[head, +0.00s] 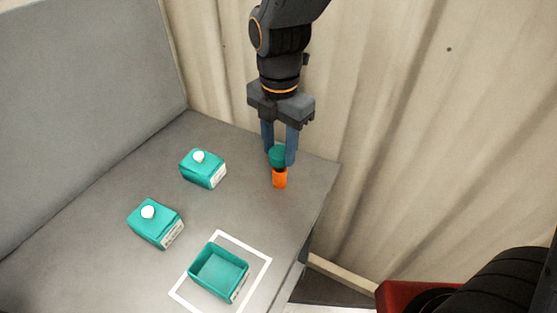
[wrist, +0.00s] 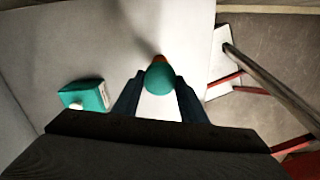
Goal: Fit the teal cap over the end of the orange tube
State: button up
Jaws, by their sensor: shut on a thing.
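The orange tube (head: 279,178) stands upright near the right back edge of the grey bench. The teal cap (head: 277,155) is right above it, between the fingers of my gripper (head: 279,157). My gripper is shut on the cap and points down. In the wrist view the teal cap (wrist: 161,78) shows between the fingertips, with a bit of the orange tube (wrist: 159,58) just beyond it. The cap looks in line with the tube and at its top end; I cannot tell whether it is over the end or only touching.
Two closed teal boxes with white knobs, one nearer the back (head: 203,168) and one at left (head: 156,223), stand on the bench (head: 110,190). An open teal box (head: 219,272) sits inside a white outlined square (head: 258,262). A curtain-like wall (head: 400,110) rises behind.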

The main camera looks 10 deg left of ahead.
aim_at(279, 155)
jog(key=shift+f+p, duration=0.45)
jog(key=shift+f, duration=1.85)
jog(key=shift+f, duration=0.2)
jog(key=o, duration=1)
jog(key=shift+r, duration=0.1)
notch_tip(279, 155, up, 12)
jog(key=b, duration=0.2)
jog(key=shift+r+b, duration=0.1)
jog(key=shift+b, duration=0.25)
jog(key=d+f+m, duration=0.3)
jog(key=d+m, duration=0.5)
jog(key=m, duration=0.1)
jog(key=s+d+f+m, duration=0.1)
jog(key=d+f+m, duration=0.2)
jog(key=d+m, duration=0.5)
jog(key=s+d+f+m+t, duration=0.1)
jog(key=d+f+m, duration=0.3)
jog(key=d+m, duration=0.4)
jog(key=shift+s+d+m, duration=0.1)
jog(key=shift+s+m, duration=0.05)
jog(key=shift+m, duration=0.9)
jog(key=shift+s+m, duration=0.1)
jog(key=shift+m, duration=0.95)
